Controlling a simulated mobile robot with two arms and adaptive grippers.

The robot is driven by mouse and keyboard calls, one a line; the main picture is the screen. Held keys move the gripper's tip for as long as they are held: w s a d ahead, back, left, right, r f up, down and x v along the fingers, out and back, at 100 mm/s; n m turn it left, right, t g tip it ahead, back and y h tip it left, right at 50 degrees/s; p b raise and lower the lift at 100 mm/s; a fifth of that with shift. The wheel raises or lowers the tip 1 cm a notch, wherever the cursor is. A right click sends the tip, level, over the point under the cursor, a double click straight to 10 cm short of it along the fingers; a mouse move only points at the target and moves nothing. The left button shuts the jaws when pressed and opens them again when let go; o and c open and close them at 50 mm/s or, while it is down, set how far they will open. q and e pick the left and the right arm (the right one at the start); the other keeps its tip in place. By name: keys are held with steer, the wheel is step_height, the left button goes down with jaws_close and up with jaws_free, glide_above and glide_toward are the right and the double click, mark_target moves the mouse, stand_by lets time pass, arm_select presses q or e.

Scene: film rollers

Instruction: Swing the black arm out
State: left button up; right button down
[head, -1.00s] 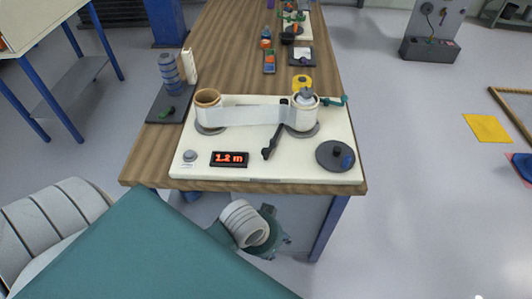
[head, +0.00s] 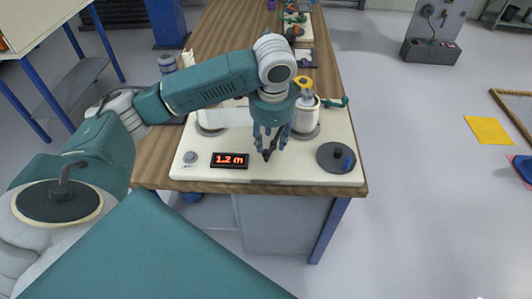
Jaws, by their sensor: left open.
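The black arm lies on the cream winding machine (head: 290,168). Only its near end (head: 267,155) shows, between my left gripper's fingers, and the rest is hidden. My left gripper (head: 269,145) points down over the machine, with its open fingers close around that end. I cannot tell whether they touch it. The white roll (head: 306,117) stands on the right spindle. My right gripper is out of view.
A red-lit display reading 1.2 m (head: 230,160), a grey knob (head: 190,157) and a black disc with a knob (head: 336,158) sit on the machine. Other items stand farther back on the wooden bench (head: 222,35).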

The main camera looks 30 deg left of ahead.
mark_target(266, 151)
arm_select(q)
steer(key=f, duration=0.3)
steer(key=w+a+f, duration=0.1)
steer(key=f, duration=0.2)
steer(key=a+f+p, duration=0.1)
steer(key=f, duration=0.2)
steer(key=shift+w+a+f, duration=0.2)
steer(key=shift+w+f, duration=0.15)
steer(key=shift+w, duration=0.05)
jaws_close()
